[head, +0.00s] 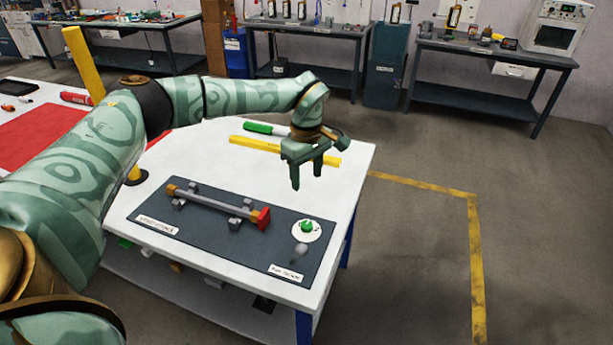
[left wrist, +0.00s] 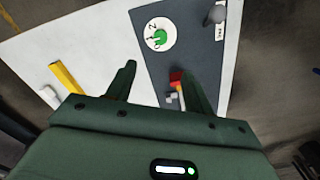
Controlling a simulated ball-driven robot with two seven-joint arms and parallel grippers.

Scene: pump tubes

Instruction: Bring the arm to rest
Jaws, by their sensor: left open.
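My left gripper (head: 307,172) hangs above the white table, fingers pointing down and apart, with nothing between them. Its two fingers also show in the left wrist view (left wrist: 163,85). Below and left of it in the head view, a grey tube (head: 213,203) with a red end (head: 261,217) lies across small supports on a dark mat (head: 200,240). A white round dial with a green knob (head: 306,227) sits at the mat's right end; it also shows in the left wrist view (left wrist: 160,35). My right gripper is not in view.
A yellow bar (head: 255,145) and a green-and-white marker-like tool (head: 262,128) lie behind the gripper. A yellow post (head: 84,62) and a red mat (head: 40,135) are at the left. The table's right edge is near, with open floor beyond.

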